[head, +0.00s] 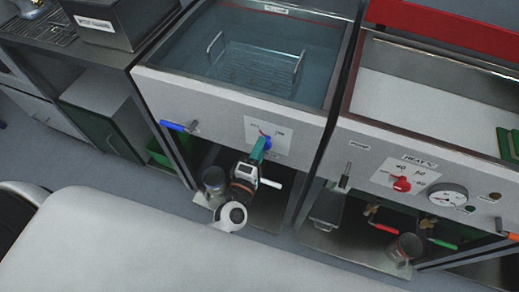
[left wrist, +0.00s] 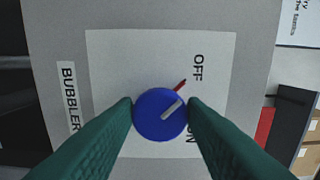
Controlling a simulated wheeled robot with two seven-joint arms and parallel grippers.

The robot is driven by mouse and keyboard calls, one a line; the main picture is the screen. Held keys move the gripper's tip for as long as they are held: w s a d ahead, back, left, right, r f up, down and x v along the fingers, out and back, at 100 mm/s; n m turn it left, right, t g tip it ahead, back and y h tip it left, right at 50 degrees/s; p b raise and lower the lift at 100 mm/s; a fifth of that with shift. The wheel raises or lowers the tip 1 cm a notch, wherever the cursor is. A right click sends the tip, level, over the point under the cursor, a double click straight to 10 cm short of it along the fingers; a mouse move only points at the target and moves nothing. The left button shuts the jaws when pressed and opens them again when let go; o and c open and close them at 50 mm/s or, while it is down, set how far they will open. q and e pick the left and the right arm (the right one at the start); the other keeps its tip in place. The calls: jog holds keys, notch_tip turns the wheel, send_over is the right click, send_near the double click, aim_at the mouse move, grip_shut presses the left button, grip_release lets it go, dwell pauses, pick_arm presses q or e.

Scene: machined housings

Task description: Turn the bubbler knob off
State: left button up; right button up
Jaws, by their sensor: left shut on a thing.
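The bubbler knob (left wrist: 160,115) is round and blue with a pale pointer bar, on a white plate (left wrist: 120,55) on the grey front panel. The panel carries a BUBBLER label (left wrist: 69,95). The bar points up and right in the left wrist view, between the OFF print (left wrist: 197,68) and the partly hidden ON print (left wrist: 191,136). A red mark (left wrist: 180,85) lies beside the knob's edge. My left gripper (left wrist: 160,108) has its green fingers shut on the knob from both sides. In the head view the gripper (head: 265,146) covers much of the knob. My right gripper is not seen.
A water bath with a wire rack (head: 250,68) is above the panel. A blue-handled valve (head: 176,126) is left of the knob. A red heat knob (head: 402,184) and a round gauge (head: 447,198) are on the right unit. A glass jar (head: 213,177) stands below.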

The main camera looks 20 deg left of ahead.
pick_arm(q)
jog(key=o, duration=1)
jog(key=shift+c, duration=0.2)
jog(key=shift+s, duration=0.15)
jog(key=s+b, duration=0.1)
jog(key=s, duration=1)
jog(key=shift+s+a+b, duration=0.25)
jog(key=shift+s+b, duration=0.15)
